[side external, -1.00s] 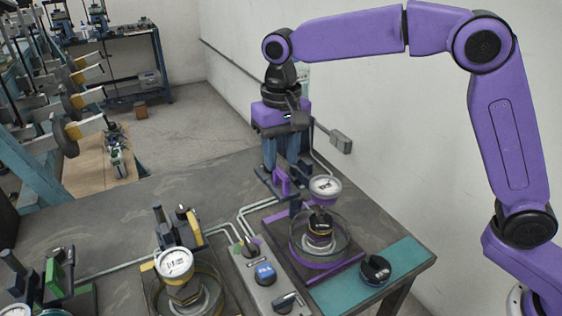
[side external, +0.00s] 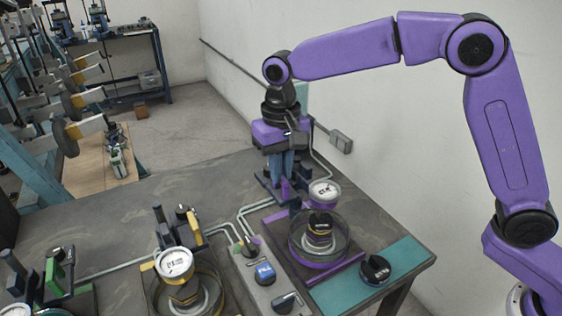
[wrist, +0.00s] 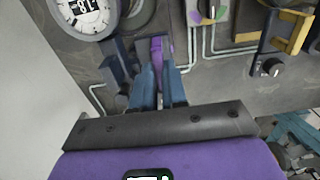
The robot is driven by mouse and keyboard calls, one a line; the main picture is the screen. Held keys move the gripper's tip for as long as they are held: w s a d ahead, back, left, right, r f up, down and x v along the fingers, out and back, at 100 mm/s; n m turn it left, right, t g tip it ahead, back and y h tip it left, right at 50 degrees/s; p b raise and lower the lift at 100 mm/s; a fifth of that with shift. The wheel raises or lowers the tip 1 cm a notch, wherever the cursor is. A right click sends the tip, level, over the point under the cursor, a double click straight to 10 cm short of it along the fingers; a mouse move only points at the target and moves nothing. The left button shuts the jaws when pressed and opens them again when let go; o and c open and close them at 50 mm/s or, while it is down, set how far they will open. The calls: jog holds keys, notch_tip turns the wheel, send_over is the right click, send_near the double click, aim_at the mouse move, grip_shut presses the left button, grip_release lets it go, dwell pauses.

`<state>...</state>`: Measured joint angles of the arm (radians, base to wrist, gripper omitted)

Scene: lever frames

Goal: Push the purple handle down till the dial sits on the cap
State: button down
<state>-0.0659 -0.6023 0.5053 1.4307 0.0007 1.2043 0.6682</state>
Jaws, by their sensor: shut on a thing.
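The purple handle (side external: 286,191) belongs to the lever stand at the back right of the bench. My gripper (side external: 281,180) points down from above, its blue fingers shut on the handle. In the wrist view the handle (wrist: 157,50) shows between the fingertips (wrist: 158,74). The round white dial with a purple rim (side external: 324,190) sits right of the handle, above the dark cap (side external: 322,219). The cap stands in a clear round dish on a purple base. The dial (wrist: 82,14) shows partly at the top left of the wrist view.
A yellow lever stand with its own dial (side external: 174,263) is at the front left, and a green one (side external: 55,275) at the far left. A grey control box with knobs (side external: 265,274) lies between. A black knob (side external: 375,268) sits on the teal mat. The wall is close behind.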

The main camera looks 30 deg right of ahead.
jog(key=shift+f, duration=1.95)
jog(key=c, duration=1.2)
grip_release()
jog(key=shift+o, duration=0.2)
jog(key=shift+r, duration=0.1)
notch_tip(320, 180, up, 17)
jog(key=shift+r, duration=0.15)
jog(key=s+d+f+n, duration=0.4)
jog(key=s+d, duration=0.3)
jog(key=s, duration=0.3)
jog(key=s+d+f+n, duration=0.4)
jog(key=s+d+f, duration=0.2)
jog(key=s, duration=0.4)
jog(key=s+d+f+n, duration=0.4)
jog(key=s+d+f, duration=0.1)
jog(key=s+d, duration=0.4)
jog(key=shift+s+f+n, duration=0.3)
jog(key=shift+s+f, duration=0.1)
jog(key=shift+s, duration=0.3)
